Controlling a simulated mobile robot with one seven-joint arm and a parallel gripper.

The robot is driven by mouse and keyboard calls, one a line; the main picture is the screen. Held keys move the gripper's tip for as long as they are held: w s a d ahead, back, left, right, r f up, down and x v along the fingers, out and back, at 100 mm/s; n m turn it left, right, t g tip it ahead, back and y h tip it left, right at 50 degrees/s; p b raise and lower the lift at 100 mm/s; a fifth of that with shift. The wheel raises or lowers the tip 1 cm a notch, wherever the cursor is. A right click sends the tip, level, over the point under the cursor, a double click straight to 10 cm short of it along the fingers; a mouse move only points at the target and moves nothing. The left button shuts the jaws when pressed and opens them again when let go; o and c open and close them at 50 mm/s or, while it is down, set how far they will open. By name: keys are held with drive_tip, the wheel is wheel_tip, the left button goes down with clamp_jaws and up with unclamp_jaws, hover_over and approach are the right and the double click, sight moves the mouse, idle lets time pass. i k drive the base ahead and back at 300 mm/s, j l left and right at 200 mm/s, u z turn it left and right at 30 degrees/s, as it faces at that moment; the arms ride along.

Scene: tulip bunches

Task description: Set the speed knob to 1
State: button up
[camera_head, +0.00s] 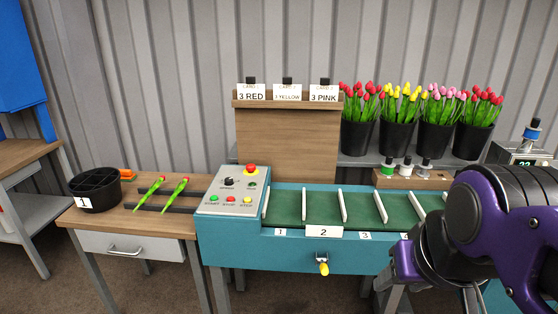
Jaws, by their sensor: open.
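The speed knob (229,181) is a small black dial on the sloping light grey control panel (213,195) at the left end of the teal machine. Its pointer and scale are too small to read. A red mushroom button (250,168) stands to its upper right. Green, red and yellow-topped buttons (231,199) sit in a row below it. My gripper (387,277) is at the lower right, in front of the machine, well to the right of the panel and apart from it. It is open, and its fingertips are hard to make out.
The green belt (290,206) with white dividers runs right from the panel. A yellow-tipped lever (323,267) sticks out of the machine's front. A wooden table (130,217) on the left holds a black bin (95,191) and two tulips. Flower buckets (360,137) stand behind.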

sight(228, 180)
drive_tip(key=i+j, duration=0.3)
drive_tip(key=j, duration=0.15)
drive_tip(key=i+j, duration=0.25)
drive_tip(key=j, duration=0.25)
drive_tip(key=i+j, duration=0.3)
drive_tip(key=j, duration=0.15)
